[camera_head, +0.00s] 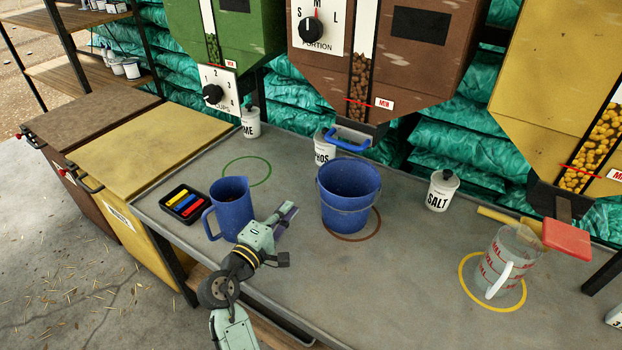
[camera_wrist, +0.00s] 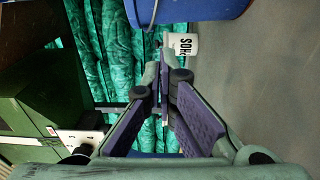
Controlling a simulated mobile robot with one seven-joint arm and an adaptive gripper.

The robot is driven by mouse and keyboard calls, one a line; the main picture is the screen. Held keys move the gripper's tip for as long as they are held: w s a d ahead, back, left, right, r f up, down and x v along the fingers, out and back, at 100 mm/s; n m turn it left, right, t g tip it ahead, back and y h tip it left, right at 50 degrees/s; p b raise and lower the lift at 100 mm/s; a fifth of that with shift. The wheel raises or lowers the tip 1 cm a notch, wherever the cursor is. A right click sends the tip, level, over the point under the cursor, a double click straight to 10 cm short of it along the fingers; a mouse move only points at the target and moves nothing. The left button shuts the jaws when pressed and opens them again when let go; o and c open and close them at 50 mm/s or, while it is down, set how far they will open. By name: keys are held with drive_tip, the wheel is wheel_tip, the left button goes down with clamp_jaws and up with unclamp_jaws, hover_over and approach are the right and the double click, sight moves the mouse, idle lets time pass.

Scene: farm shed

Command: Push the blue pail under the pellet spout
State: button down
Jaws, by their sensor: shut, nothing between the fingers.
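The blue pail (camera_head: 347,209) stands upright on the grey bench, its wire handle down on the near side. It stands partly over a brown ring (camera_head: 375,224), which shows at its right and front. The pellet spout (camera_head: 374,128) of the brown hopper, with a blue handle (camera_head: 347,141), is behind and above the pail. My gripper (camera_head: 291,211) is shut and empty, left of the pail and apart from it. In the wrist view the gripper (camera_wrist: 163,65) points toward the back, and the pail (camera_wrist: 190,9) shows at the top edge.
A blue jug (camera_head: 232,212) stands close left of my gripper, beside a black tray (camera_head: 166,202) of coloured bars. White jars, including SALT (camera_head: 441,190), stand behind. A clear jug (camera_head: 507,262) stands on a yellow ring at right. The bench front is clear.

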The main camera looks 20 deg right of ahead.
drive_tip(key=p+x, duration=0.2)
drive_tip(key=x, duration=0.8)
drive_tip(key=shift+p, duration=0.3)
drive_tip(key=shift+a, duration=0.1)
drive_tip(key=shift+s+d, duration=0.7)
drive_tip(key=shift+d, duration=0.25)
